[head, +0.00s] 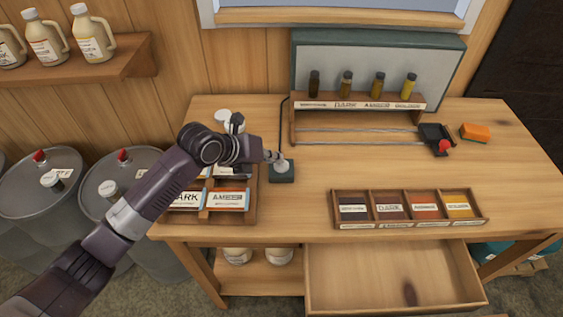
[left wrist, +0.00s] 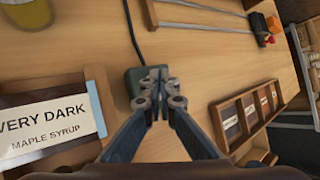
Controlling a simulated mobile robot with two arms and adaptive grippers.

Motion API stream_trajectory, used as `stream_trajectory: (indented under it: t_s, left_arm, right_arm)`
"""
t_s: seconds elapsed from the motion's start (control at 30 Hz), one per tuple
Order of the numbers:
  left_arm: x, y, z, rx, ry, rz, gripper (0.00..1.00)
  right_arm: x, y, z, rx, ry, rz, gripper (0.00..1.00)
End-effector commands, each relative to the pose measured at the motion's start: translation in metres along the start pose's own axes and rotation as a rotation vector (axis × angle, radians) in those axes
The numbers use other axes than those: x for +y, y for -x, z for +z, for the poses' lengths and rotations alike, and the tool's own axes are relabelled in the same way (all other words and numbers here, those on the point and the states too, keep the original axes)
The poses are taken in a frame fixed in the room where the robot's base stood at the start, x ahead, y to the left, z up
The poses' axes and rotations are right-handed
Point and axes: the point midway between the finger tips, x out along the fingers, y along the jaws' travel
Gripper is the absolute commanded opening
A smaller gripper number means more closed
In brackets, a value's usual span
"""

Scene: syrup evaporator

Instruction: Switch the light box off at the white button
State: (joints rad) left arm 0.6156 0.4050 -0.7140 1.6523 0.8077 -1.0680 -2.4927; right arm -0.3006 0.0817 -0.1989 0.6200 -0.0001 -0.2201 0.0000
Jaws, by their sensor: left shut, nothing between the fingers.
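The light box (head: 375,68) stands at the back of the table, its pale panel looking grey and unlit. Its switch box (head: 282,175) is a small dark green block on the tabletop, with a white button (head: 284,166) on top and a cable running back. My left gripper (head: 275,157) is shut and empty, its fingertips at the button. In the left wrist view the shut fingertips (left wrist: 160,84) cover the button, and part of the green switch box (left wrist: 133,80) shows behind them. I cannot tell whether they touch it. My right gripper is out of view.
A wooden tray of label cards (head: 228,200) lies under my left arm. A rack with several syrup vials (head: 360,100) stands before the light box. A compartment tray (head: 408,209) sits at the front right, above an open drawer (head: 395,275). The middle tabletop is clear.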

Motion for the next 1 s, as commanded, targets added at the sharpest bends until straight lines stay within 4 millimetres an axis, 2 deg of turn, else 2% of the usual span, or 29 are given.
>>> stream_trajectory:
  t_s: [0.1, 0.47, 1.0]
  left_arm:
    - [-0.003, 0.005, 0.004, 0.000, -0.001, 0.002, 0.00]
    - [-0.004, 0.006, 0.005, -0.001, 0.000, 0.000, 0.00]
    - [-0.030, 0.042, 0.031, -0.001, 0.000, 0.000, 0.00]
  right_arm:
    - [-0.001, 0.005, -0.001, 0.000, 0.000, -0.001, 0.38]
    - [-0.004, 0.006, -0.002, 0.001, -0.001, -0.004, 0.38]
    - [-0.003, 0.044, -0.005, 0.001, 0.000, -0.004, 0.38]
